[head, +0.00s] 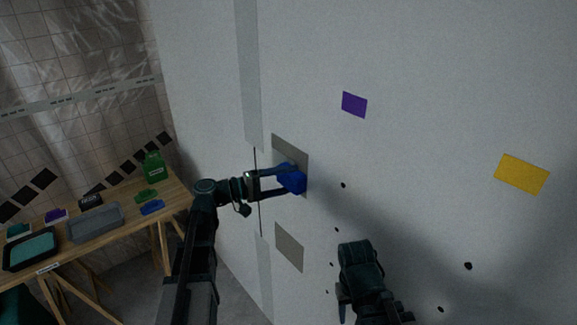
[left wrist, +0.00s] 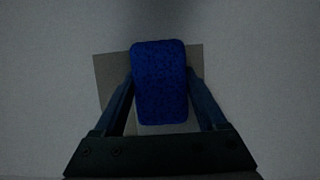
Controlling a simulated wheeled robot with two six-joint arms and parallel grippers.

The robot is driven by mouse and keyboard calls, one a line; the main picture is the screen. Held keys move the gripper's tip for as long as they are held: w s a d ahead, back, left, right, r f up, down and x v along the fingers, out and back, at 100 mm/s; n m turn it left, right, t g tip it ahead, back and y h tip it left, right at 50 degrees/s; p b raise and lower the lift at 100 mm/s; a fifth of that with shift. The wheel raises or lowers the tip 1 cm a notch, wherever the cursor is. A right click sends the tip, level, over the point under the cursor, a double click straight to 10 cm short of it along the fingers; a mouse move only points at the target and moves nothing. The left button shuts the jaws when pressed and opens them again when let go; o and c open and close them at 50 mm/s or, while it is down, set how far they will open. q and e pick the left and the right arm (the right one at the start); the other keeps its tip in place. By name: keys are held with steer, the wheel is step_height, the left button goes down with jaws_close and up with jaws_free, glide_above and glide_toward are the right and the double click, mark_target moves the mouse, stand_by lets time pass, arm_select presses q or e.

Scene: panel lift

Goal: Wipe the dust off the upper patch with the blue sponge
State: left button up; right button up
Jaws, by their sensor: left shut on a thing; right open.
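My left gripper (head: 283,180) is shut on the blue sponge (head: 293,182), in front of the lower right part of the upper dust patch (head: 289,147). The patch is a grey-brown rectangle on the pale wall panel. In the left wrist view the sponge (left wrist: 159,82) sits between the two fingers and covers the middle of the patch (left wrist: 112,72). A paler area shows just below the sponge there. I cannot tell whether the sponge touches the panel. A second, lower patch (head: 289,247) is below. My right gripper (head: 341,301) is open and empty at the lower middle.
A purple rectangle (head: 354,104) and a yellow rectangle (head: 522,174) are on the panel (head: 430,60), with several small dark dots. At the left a wooden table (head: 172,197) bears a grey tray (head: 95,223), a dark tray (head: 30,249), a green bottle (head: 153,167) and another blue block (head: 152,207).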

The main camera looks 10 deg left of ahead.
mark_target(270, 148)
arm_select(q)
steer(key=shift+d, duration=0.1)
steer(key=shift+s+d, duration=1.1)
steer(key=shift+d, duration=0.25)
steer(key=shift+s+d, duration=1.1)
steer(key=shift+d, duration=0.2)
steer(key=shift+w+a, duration=0.95)
steer(key=shift+a, duration=0.15)
steer(key=shift+w+a, duration=0.9)
steer(key=shift+a, duration=0.2)
steer(key=shift+w+a, duration=0.2)
steer(key=shift+a, duration=0.15)
steer(key=shift+w+a, duration=1.3)
steer(key=shift+a, duration=0.35)
steer(key=shift+w+a, duration=1.25)
steer(key=shift+a, duration=0.35)
steer(key=shift+w+a, duration=1.3)
steer(key=shift+a, duration=0.35)
steer(key=r+p, duration=0.1)
steer(key=a+r+p, duration=0.1)
steer(key=w+r+p, duration=0.1)
steer(key=shift+a+r, duration=0.2)
steer(key=shift+a, duration=0.1)
steer(key=shift+f, duration=0.1)
steer(key=shift+d, duration=0.1)
